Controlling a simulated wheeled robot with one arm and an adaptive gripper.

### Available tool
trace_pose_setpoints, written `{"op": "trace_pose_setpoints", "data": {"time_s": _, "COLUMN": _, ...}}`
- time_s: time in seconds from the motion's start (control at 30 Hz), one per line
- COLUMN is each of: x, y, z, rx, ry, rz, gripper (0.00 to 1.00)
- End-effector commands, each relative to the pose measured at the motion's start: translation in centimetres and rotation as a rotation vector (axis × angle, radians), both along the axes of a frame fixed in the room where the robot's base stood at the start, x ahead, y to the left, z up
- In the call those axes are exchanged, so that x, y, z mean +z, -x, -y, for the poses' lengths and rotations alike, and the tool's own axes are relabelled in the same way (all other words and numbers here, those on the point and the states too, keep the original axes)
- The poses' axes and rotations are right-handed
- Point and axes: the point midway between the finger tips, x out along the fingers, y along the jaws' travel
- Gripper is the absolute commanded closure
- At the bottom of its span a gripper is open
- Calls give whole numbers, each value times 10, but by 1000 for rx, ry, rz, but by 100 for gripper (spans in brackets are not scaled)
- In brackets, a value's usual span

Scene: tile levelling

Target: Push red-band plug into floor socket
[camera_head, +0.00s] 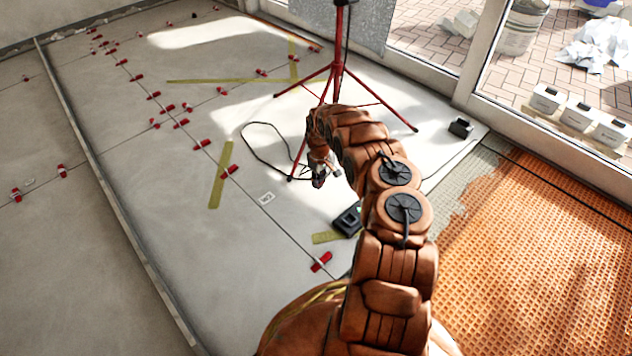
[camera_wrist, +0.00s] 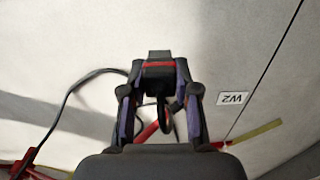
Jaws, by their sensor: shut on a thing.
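My gripper (camera_head: 318,180) is shut on the black red-band plug (camera_wrist: 159,70), which sits between the purple-lined fingers in the wrist view (camera_wrist: 160,98). A black cable (camera_wrist: 66,104) loops away over the floor to the left there. In the head view the gripper is beside the tripod, over the pale tiles, and the plug is too small to make out clearly. A black box (camera_head: 347,221) lies on the floor just right of and nearer than the gripper, partly behind my arm. I cannot tell whether it is the floor socket.
A red tripod (camera_head: 337,75) stands behind the gripper, its legs spread close by. Another black box (camera_head: 460,127) sits at the right. Red levelling clips (camera_head: 229,171) dot the tile joints. Orange matting (camera_head: 540,240) covers the right floor. A W2 label (camera_wrist: 234,99) lies on the tile.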

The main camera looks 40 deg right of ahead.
Motion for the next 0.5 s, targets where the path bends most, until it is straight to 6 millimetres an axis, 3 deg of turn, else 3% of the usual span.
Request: {"op": "trace_pose_setpoints", "data": {"time_s": 0.5, "x": 12, "y": 53, "z": 9, "rx": -502, "ry": -14, "rz": -17, "gripper": 100}}
